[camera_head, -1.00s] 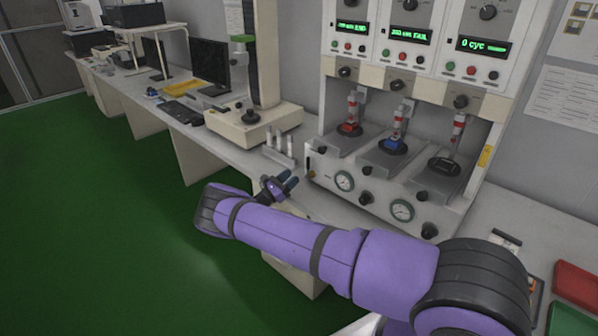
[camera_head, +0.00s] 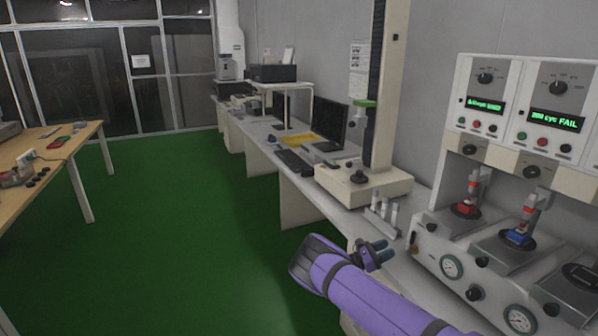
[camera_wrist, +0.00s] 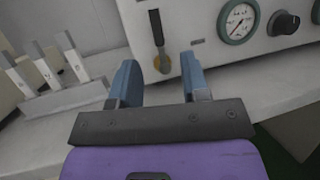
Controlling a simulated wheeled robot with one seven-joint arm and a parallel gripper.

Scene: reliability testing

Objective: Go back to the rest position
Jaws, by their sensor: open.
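My gripper (camera_head: 377,250) is at the end of my purple arm, close to the front edge of the white bench (camera_head: 330,212). In the wrist view my gripper (camera_wrist: 160,80) shows its two blue fingers apart with nothing between them. The front panel of the testing machine (camera_wrist: 185,25) is just beyond the fingers, with a gauge (camera_wrist: 238,22) to the right. I cannot tell if the fingers touch anything, but no contact shows.
A tall-column instrument (camera_head: 365,182), monitor (camera_head: 331,127) and keyboard (camera_head: 294,162) line the bench. A wooden table (camera_head: 62,160) is at left. Green floor (camera_head: 190,240) lies open between.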

